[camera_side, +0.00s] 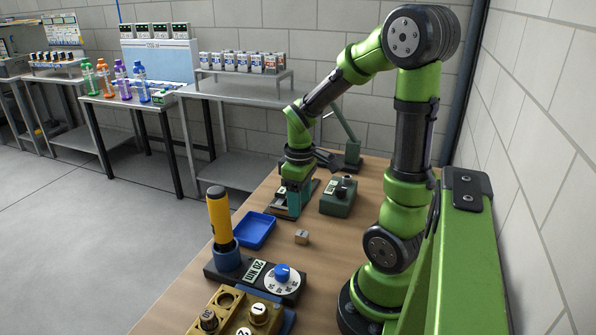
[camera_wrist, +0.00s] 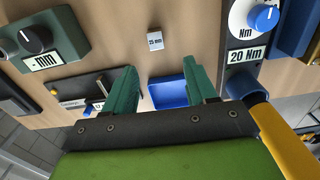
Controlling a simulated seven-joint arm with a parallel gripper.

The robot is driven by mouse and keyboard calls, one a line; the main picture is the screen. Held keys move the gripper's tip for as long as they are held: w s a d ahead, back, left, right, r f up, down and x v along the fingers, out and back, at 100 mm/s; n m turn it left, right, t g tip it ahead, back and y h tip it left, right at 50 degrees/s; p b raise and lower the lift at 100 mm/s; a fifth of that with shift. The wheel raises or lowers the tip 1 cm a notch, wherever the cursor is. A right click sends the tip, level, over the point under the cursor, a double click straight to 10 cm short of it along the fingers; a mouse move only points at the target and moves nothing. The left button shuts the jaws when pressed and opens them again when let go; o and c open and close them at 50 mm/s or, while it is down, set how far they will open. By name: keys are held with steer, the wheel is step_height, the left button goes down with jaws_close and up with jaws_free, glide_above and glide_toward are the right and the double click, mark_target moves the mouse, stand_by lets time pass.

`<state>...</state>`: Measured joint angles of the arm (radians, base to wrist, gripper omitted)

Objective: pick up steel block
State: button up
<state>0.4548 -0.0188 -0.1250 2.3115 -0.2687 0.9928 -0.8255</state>
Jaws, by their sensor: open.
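The steel block (camera_side: 301,237) is a small greyish cube lying on the wooden bench, in front of the blue tray and to its right. In the wrist view the block (camera_wrist: 155,40) shows a pale face with dark marking, ahead of the fingertips. My gripper (camera_side: 293,208) is low over the bench at the far side of the block, apart from it. In the wrist view my gripper (camera_wrist: 160,68) has its two green fingers spread, with nothing held between them.
A blue tray (camera_side: 257,231) lies beside the block. A yellow-handled tool (camera_side: 219,215) stands in a holder next to the 20 Nm dial box (camera_side: 282,277). A green box with a black knob (camera_side: 339,196) stands right of my gripper. Bare bench surrounds the block.

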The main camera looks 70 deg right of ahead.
glide_above(302, 233)
steer(key=f, duration=0.5)
steer(key=shift+w+a+f, duration=0.15)
steer(key=shift+a+f, duration=0.05)
steer(key=shift+a, duration=0.15)
steer(key=shift+s+d+f, duration=0.1)
steer(key=shift+d+f, duration=0.1)
steer(key=shift+f, duration=1.2)
steer(key=shift+s+d+f, duration=0.1)
steer(key=shift+d+f, duration=0.05)
steer(key=shift+f, duration=1.2)
jaws_close()
